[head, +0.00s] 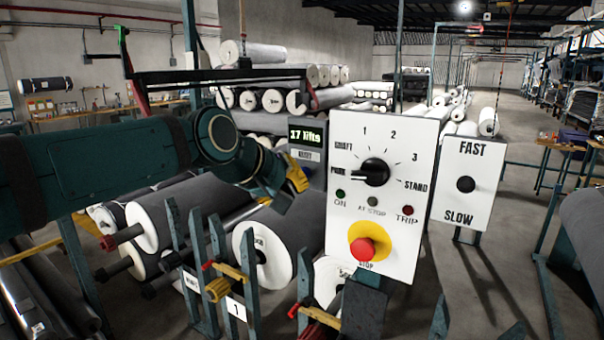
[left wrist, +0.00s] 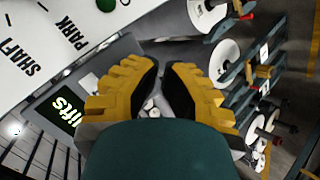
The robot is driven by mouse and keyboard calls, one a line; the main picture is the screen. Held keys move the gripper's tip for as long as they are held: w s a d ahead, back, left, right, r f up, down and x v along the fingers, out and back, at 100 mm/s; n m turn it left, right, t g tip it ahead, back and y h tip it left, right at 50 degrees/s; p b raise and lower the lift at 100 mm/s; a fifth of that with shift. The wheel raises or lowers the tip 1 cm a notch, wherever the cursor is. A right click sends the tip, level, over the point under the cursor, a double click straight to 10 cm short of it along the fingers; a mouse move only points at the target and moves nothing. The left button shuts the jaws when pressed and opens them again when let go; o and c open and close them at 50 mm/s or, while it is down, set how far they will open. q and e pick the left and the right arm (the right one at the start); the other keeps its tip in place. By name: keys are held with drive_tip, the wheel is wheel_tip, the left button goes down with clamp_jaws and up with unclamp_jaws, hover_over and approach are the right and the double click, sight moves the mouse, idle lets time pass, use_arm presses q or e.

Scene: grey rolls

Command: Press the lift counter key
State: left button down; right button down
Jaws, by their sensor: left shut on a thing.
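The lift counter (head: 309,172) is a dark grey box left of the white control panel, with a green lit display (head: 307,135) reading "17 lifts". A small pale key (head: 308,155) with tiny lettering sits just under the display. The display also shows at the lower left of the left wrist view (left wrist: 62,112). My left gripper (head: 298,180) has its yellow fingers close to the counter's lower left side, below the key. In the left wrist view its fingers (left wrist: 160,72) are nearly together; what they grip cannot be made out. My right gripper is not in view.
The white control panel (head: 345,220) has a black rotary knob (head: 375,172), lamps and a red stop button (head: 368,250). A FAST/SLOW plate (head: 466,184) stands to its right. Teal rack posts (head: 220,262) and large grey rolls (head: 264,250) lie below my left arm.

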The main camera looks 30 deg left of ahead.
use_arm(q)
drive_tip(key=shift+w, duration=0.5)
idle(0.9)
idle(0.4)
drive_tip(key=shift+s, duration=0.9)
drive_tip(key=shift+s+a+b, duration=0.15)
drive_tip(key=shift+s+b, duration=0.25)
drive_tip(key=shift+s, duration=0.85)
drive_tip(key=shift+s+a+b, duration=0.1)
drive_tip(key=shift+s+b, duration=0.3)
drive_tip(key=shift+s, duration=0.85)
